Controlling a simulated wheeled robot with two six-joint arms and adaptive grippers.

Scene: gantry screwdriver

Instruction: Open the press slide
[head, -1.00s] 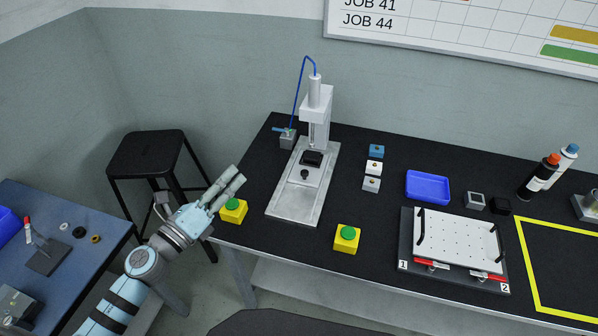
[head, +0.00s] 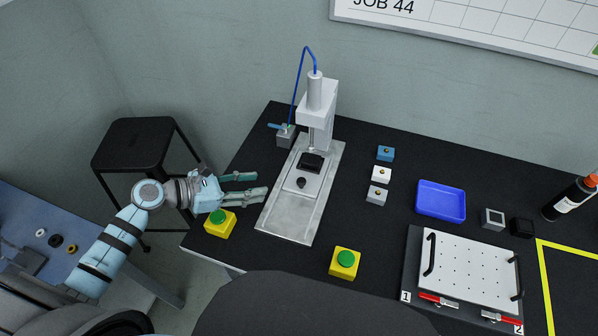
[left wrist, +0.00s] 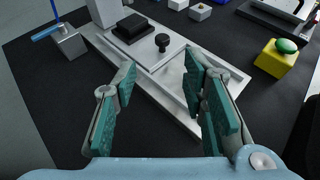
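The press (head: 316,100) is a white column with a blue hose, standing on a grey metal base (head: 287,226). On the base lies the slide, a light plate (head: 309,190) with a black block (head: 311,163) under the press head and a small black knob (head: 301,183) towards the front. The left wrist view shows the knob (left wrist: 162,41) and the black block (left wrist: 131,26) ahead of the fingers. My left gripper (head: 261,184) is open and empty, left of the press base, pointing right towards the knob. My right gripper is out of view.
Two yellow boxes with green buttons stand near the front edge, one (head: 219,224) just below my left gripper, one (head: 344,263) right of the base. A valve block with a blue lever (head: 286,136) stands behind left. Small blocks (head: 381,174) and a blue tray (head: 441,201) are to the right.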

